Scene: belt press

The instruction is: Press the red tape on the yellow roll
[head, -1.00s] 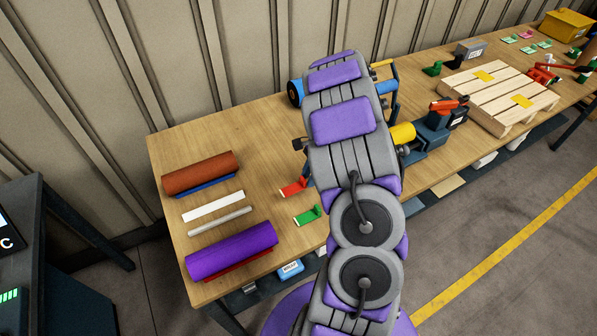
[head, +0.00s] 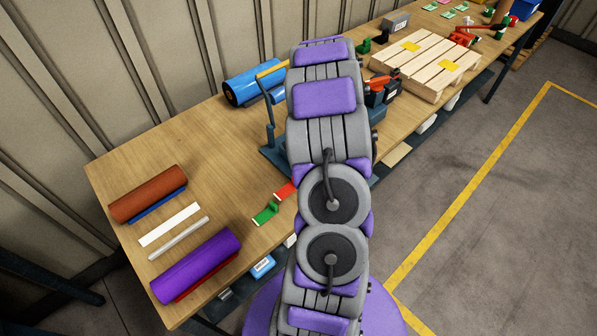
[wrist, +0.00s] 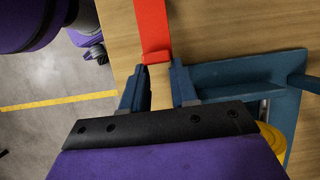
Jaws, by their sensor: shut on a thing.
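The red tape (wrist: 151,25) runs up from between my fingertips in the wrist view, with a bent tab at its near end. My gripper (wrist: 156,70) is shut on that tab, low over the wooden table. In the head view the red tape (head: 285,190) lies by the table's front edge, partly hidden by my arm. The yellow roll (wrist: 271,139) shows in part at the lower right of the wrist view, beside a blue press frame (wrist: 235,72). My arm hides the roll and my gripper in the head view.
A green tape (head: 265,214) lies just left of the red one. Brown (head: 148,194) and purple (head: 196,266) rolls lie on the table's left end. A blue roll (head: 254,82) is behind the press. A wooden pallet (head: 408,62) stands to the right.

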